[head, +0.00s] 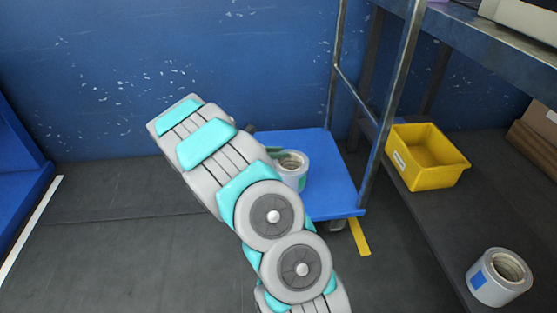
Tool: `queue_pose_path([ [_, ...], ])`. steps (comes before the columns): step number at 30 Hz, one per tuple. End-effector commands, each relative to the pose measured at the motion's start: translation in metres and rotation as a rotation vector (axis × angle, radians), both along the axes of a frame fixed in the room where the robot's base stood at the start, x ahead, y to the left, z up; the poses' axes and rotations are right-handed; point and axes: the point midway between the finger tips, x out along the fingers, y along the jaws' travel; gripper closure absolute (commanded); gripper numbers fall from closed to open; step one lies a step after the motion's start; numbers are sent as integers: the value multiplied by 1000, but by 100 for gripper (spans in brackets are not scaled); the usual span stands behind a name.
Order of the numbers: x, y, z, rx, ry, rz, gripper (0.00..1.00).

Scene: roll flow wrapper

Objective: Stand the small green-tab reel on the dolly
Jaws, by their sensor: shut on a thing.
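The small green-tab reel (293,173) is a pale grey-white roll, upright with its open core facing up and a green tab low on its right side. It shows over the blue deck of the dolly (335,178), near the deck's left part. I cannot tell whether its base touches the deck. My gripper (279,154) is mostly hidden behind my arm; a dark green part of it shows at the reel's upper left rim, shut on the reel. The arm also covers the dolly's left front and the reel's lower left.
A metal rack post stands close to the dolly's right side. On the dark lower shelf are a yellow bin (428,160) and another reel with a blue tab (498,278). A yellow floor strip (359,236) lies by the dolly. The floor at left is clear.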

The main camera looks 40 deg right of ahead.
Motion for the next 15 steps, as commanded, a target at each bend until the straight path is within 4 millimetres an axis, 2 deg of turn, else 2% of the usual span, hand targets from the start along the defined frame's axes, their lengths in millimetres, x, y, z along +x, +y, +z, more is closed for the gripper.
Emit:
queue_pose_path([
  [5,7,-4,-1,-1,-1,1,100],
  [11,6,-3,-30,-1,0,0,100],
  [15,6,-4,-35,-2,0,0,100],
])
